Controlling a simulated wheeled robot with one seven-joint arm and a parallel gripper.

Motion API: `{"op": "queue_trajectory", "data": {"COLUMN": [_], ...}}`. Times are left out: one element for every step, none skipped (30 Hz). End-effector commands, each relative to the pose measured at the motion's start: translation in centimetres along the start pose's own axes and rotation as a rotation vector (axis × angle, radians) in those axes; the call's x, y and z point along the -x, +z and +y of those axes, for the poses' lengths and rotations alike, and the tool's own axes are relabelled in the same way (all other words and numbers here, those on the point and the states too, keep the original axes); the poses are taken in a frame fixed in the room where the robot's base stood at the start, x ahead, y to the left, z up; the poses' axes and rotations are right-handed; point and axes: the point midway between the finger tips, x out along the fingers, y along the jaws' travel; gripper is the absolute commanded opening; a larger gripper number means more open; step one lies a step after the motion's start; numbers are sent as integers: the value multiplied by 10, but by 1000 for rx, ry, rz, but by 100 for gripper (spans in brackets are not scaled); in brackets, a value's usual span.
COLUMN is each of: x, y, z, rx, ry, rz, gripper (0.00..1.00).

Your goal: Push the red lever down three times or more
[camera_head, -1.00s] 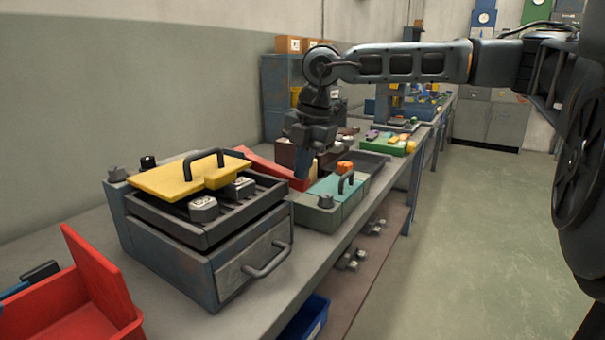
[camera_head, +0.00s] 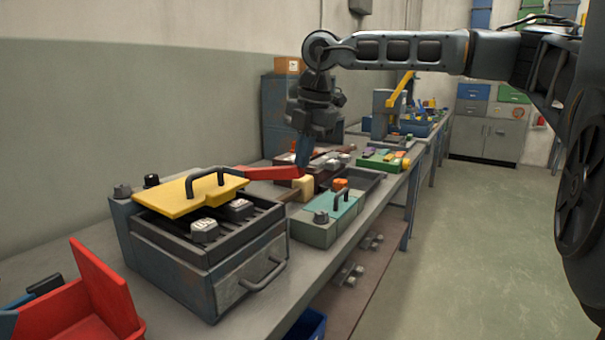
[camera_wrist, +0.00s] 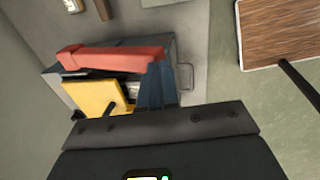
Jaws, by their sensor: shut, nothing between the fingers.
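The red lever (camera_head: 268,173) extends to the right from behind the yellow-lidded press, roughly level in the head view. My gripper (camera_head: 302,170) points down with its fingertips at the lever's free end. In the wrist view the lever (camera_wrist: 110,58) runs across the upper left, and my shut fingers (camera_wrist: 156,84) overlap its right end. The fingers hold nothing. I cannot tell whether they touch the lever.
A red bin (camera_head: 60,312) sits at the front left. Open floor lies right of the bench.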

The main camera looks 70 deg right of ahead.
Motion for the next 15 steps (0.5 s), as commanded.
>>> {"op": "queue_trajectory", "data": {"x": [11, 17, 24, 30, 35, 41, 46, 50, 54, 57, 59, 62, 63, 64, 65], "y": [1, 1, 1, 1, 1, 1, 1, 1, 1, 1, 1, 1, 1, 1, 0], "z": [0, 1, 1, 1, 2, 2, 2, 2, 3, 3, 3, 3, 3, 3, 3], "rx": [-1, -1, -1, 0, 0, 0, 0, -1, -1, -1, -1, -1, -1, -1, 0], "ry": [2, 2, 2, 2, 2, 2, 3, 3, 3, 3, 2, 2, 1, 1, 1], "rz": [-5, -4, -5, -5, -4, -5, -5, -4, -3, -3, -4, -4, -3, -3, -2], "gripper": [0, 0, 0, 0, 0, 0, 0, 0, 0, 0, 0, 0, 0, 0, 0]}}
